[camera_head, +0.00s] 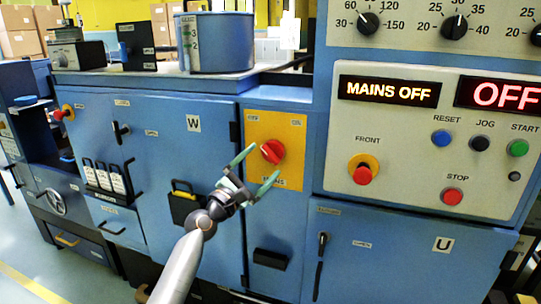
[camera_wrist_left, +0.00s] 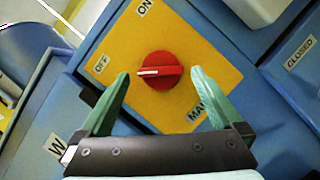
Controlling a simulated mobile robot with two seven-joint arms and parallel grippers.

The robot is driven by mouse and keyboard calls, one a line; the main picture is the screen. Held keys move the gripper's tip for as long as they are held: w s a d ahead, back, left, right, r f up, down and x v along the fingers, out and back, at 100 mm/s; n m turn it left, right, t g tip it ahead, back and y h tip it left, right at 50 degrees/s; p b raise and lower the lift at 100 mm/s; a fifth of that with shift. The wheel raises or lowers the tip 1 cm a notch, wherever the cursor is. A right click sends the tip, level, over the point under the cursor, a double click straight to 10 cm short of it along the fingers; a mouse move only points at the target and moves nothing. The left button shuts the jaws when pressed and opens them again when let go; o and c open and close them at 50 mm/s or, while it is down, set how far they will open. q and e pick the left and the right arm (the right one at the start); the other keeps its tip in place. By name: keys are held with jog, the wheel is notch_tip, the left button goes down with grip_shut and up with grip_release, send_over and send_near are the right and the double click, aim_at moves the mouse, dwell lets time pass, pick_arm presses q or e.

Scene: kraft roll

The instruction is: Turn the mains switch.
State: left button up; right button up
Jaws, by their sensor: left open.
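The mains switch is a red rotary knob (camera_head: 272,151) on a yellow plate (camera_head: 289,127) on the blue cabinet front. In the left wrist view the red knob (camera_wrist_left: 160,71) shows a white mark pointing left, toward the OFF label (camera_wrist_left: 100,65). The ON label (camera_wrist_left: 145,8) is at the plate's upper corner. My left gripper (camera_head: 258,168) is open in front of the plate. In the left wrist view its green fingers (camera_wrist_left: 162,82) stand apart on either side of the knob, and I see no contact. My right gripper is not in view.
A control panel (camera_head: 410,120) at right has a lit MAINS OFF display (camera_head: 389,91) and several buttons, including a red FRONT button (camera_head: 363,174). A blue drum (camera_head: 216,42) stands on top. Door W (camera_head: 193,125) is left of the plate; a black handle (camera_head: 321,250) is below right.

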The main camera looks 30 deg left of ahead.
aim_at(269, 157)
pick_arm(q)
jog(key=x, duration=0.4)
jog(key=shift+f, duration=0.1)
jog(key=shift+w, duration=0.2)
jog(key=c, duration=1.2)
